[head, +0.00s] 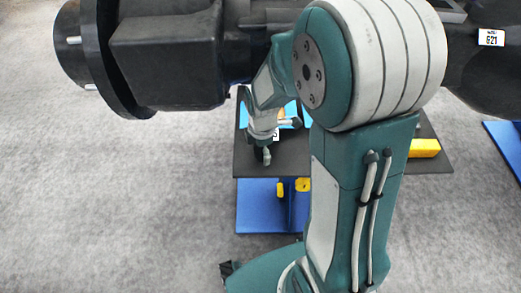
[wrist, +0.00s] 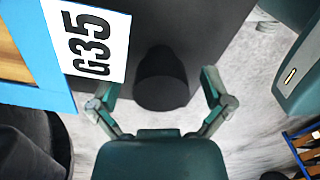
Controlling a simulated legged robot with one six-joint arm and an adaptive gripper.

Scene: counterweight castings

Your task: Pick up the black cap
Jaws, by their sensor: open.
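The black cap (wrist: 162,78) stands on the dark table top in the wrist view, a short dark tapered cylinder. My gripper (wrist: 157,90) is open, with one finger on each side of the cap and visible gaps between. I cannot tell how far the fingers are above or around it. In the head view my gripper (head: 264,155) is low over the left front part of the table; I cannot make out the cap clearly there.
A blue-edged tray (wrist: 32,97) with a G35 label (wrist: 93,42) lies just left of the cap in the wrist view. Large black castings (head: 165,60) stand close behind and above. Grey floor is clear at left.

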